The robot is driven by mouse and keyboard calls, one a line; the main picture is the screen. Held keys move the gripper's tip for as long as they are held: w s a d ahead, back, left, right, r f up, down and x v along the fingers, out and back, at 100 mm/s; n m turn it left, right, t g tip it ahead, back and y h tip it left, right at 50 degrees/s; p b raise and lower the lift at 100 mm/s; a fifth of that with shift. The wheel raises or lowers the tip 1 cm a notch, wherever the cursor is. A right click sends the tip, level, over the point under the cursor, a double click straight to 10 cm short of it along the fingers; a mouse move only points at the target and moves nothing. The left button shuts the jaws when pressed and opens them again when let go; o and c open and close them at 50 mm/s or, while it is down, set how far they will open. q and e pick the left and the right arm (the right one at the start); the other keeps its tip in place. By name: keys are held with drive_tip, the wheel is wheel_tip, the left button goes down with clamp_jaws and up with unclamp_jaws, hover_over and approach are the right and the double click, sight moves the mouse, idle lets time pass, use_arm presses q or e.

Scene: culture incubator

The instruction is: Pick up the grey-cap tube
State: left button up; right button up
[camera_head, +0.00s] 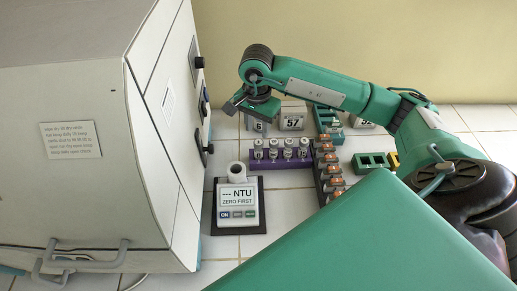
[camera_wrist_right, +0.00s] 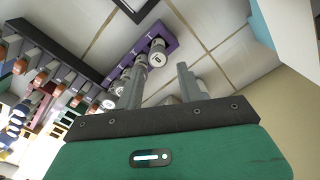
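A purple rack (camera_head: 280,163) on the tiled bench holds several tubes with pale grey caps (camera_head: 288,145). In the right wrist view the rack (camera_wrist_right: 168,38) is tilted, with pale caps (camera_wrist_right: 157,58) along it. My right gripper (camera_head: 236,104) is above and behind the rack's left end in the head view, apart from the tubes. In the right wrist view its two fingers (camera_wrist_right: 160,85) stand apart with nothing held between them. The left finger overlaps part of the rack. My left gripper is not in view.
A dark rack (camera_head: 322,182) of orange-capped tubes stands right of the purple rack. A turbidity meter (camera_head: 237,207) sits in front. The large incubator (camera_head: 80,150) fills the left. A green rack (camera_head: 371,162) and a "57" block (camera_head: 293,121) stand nearby.

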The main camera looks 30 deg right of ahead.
sight(259, 142)
drive_tip(key=shift+f, duration=0.25)
drive_tip(key=f+p, duration=0.1)
drive_tip(key=f, duration=0.1)
drive_tip(key=f+p, duration=0.1)
drive_tip(key=f, duration=0.1)
drive_tip(key=shift+s+d, duration=0.15)
drive_tip(key=shift+d, duration=0.05)
drive_tip(key=shift+f, duration=0.35)
clamp_jaws()
